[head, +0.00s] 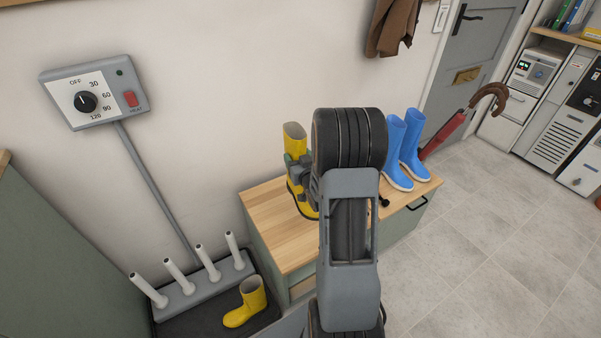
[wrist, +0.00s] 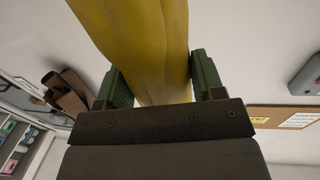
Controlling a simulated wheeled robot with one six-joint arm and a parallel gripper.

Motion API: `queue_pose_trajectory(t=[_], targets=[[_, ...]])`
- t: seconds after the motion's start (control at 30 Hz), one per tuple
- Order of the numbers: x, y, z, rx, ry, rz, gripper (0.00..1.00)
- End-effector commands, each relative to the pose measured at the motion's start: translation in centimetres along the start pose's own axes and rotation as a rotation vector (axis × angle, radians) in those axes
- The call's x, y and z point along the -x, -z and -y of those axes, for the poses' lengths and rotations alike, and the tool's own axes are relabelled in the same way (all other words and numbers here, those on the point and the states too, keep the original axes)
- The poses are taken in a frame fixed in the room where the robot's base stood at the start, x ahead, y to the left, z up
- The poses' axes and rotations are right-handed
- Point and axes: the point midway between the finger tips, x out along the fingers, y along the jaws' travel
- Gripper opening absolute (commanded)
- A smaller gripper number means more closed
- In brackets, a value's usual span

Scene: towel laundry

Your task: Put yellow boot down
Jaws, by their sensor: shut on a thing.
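A yellow boot (head: 294,138) is upright at the wooden top of the low cabinet (head: 275,222). My gripper (head: 297,168) is shut on this boot from the side; my arm hides part of it. I cannot tell whether the sole touches the cabinet top. In the wrist view the yellow boot (wrist: 145,45) fills the space between the two green fingers of my gripper (wrist: 155,85). A second yellow boot (head: 247,302) stands on the dark tray at the lower left.
Blue boots (head: 402,150) stand at the cabinet's right end, with a red umbrella (head: 445,135) behind. A boot rack (head: 203,280) with several white pegs stands on the dark tray. A dial box (head: 97,92) is on the wall. The cabinet top's left part is clear.

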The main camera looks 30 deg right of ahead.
Motion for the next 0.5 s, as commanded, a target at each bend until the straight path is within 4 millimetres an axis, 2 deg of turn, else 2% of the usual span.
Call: queue_pose_trajectory(t=[0.03,0.2,0.5], targets=[[-0.9,-0.6,-0.5,0.001,0.000,-0.002,0.09],[-2.7,-3.1,-1.5,-0.001,0.000,0.000,0.09],[-4.4,-5.2,-2.5,-0.001,0.000,-0.002,0.09]])
